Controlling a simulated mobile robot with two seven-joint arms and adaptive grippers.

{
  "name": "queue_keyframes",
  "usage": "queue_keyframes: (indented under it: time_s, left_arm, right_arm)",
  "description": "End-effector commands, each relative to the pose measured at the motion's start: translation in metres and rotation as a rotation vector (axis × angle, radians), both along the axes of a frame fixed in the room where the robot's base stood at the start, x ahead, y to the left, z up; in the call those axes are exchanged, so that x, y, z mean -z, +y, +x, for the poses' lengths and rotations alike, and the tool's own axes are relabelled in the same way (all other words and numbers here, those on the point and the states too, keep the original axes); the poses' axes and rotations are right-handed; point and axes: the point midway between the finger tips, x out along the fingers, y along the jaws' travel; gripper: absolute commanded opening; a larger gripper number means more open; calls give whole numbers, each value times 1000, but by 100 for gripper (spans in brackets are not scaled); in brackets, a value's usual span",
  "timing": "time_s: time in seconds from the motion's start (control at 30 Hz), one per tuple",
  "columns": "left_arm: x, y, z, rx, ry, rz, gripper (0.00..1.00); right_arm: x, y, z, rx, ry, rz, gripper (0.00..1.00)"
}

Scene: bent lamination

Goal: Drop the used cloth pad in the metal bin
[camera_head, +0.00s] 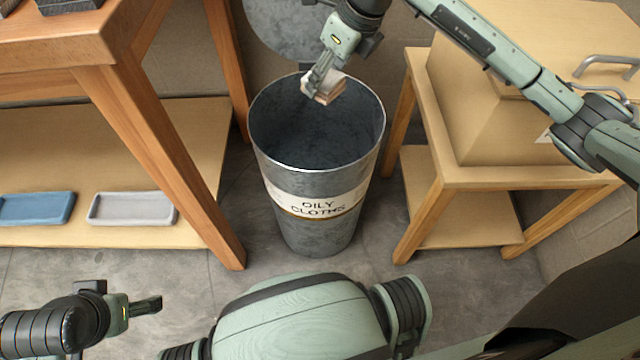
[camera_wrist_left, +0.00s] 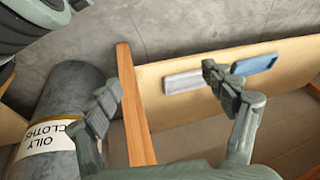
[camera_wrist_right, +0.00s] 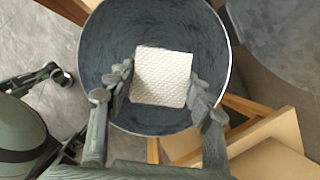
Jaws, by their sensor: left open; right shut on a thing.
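The metal bin (camera_head: 320,232) stands on the floor between two wooden tables, open at the top, with a label reading "OILY CLOTHS". It also shows in the left wrist view (camera_wrist_left: 72,90) and, from above, in the right wrist view (camera_wrist_right: 155,35). My right gripper (camera_head: 322,84) is shut on the cloth pad (camera_head: 328,90), a whitish pad with brown at its edge. In the right wrist view the pad (camera_wrist_right: 162,77) shows a white textured face between the fingers, over the bin's opening. My left gripper (camera_head: 145,306) is open and empty, low at the left; its fingers show apart in the left wrist view (camera_wrist_left: 170,115).
A wooden workbench (camera_head: 140,130) stands left of the bin; its low shelf holds a blue tray (camera_head: 38,208) and a grey tray (camera_head: 132,222). A smaller wooden table (camera_head: 480,178) with a large box (camera_head: 530,90) stands to the right. A round metal lid (camera_head: 283,30) is behind the bin.

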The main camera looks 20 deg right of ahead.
Motion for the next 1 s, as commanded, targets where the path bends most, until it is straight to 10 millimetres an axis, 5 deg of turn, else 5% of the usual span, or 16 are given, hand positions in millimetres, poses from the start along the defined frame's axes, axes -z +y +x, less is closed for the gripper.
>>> queue_keyframes:
  time_s: [0.6, 1.0]
  left_arm:
    - [-29, -53, 66, 118, -336, -102, 83]
    - [-38, -64, 78, 138, -404, -124, 83]
  right_arm:
    - [31, 0, 0, -2, 0, 0, 30]
    - [35, 0, 0, -2, 0, 0, 30]
